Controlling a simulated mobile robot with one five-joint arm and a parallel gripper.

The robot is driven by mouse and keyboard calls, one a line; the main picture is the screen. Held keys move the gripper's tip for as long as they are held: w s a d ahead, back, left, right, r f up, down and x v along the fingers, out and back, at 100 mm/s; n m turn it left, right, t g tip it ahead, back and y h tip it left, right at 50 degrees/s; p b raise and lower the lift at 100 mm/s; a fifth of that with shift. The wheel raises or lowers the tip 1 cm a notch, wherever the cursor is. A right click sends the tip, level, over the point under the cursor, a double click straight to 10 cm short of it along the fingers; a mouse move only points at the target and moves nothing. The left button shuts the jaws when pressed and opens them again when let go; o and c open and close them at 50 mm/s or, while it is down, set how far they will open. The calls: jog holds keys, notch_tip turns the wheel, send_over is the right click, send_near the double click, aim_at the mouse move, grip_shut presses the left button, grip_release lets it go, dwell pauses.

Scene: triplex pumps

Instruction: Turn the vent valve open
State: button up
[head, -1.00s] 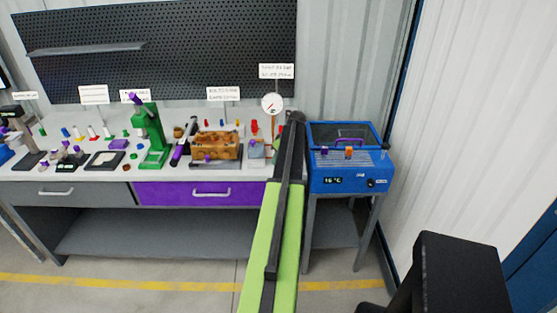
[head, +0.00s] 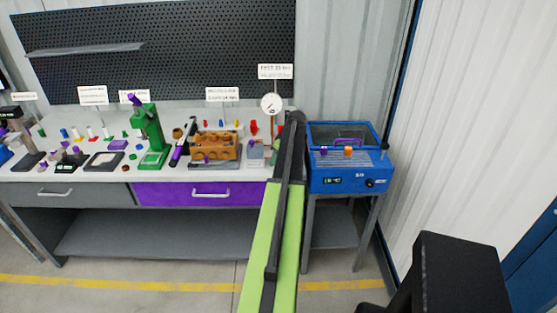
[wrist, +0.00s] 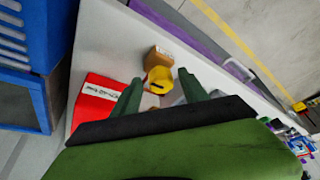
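In the wrist view a yellow faceted knob (wrist: 157,80) with a dark slot mark, which looks like the vent valve, stands beside a tan-brown block (wrist: 165,57) on the bench top. My gripper (wrist: 160,79) is open, with one green finger on each side of the knob. I cannot tell whether the fingers touch it. In the head view my arm hides the gripper and the knob. A round white pressure gauge (head: 271,104) stands on a post just left of my arm, above a small grey block (head: 256,150).
A red box (wrist: 92,103) with a white label lies left of my fingers. A blue bath (head: 350,175) on its own stand is right of the bench. An orange-brown pump block (head: 214,147) and a green press (head: 150,137) stand further left on the bench (head: 75,177).

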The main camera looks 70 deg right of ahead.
jog(key=shift+r, duration=0.1)
jog(key=p+v, duration=1.6)
jog(key=v, duration=0.1)
jog(key=shift+r, duration=0.1)
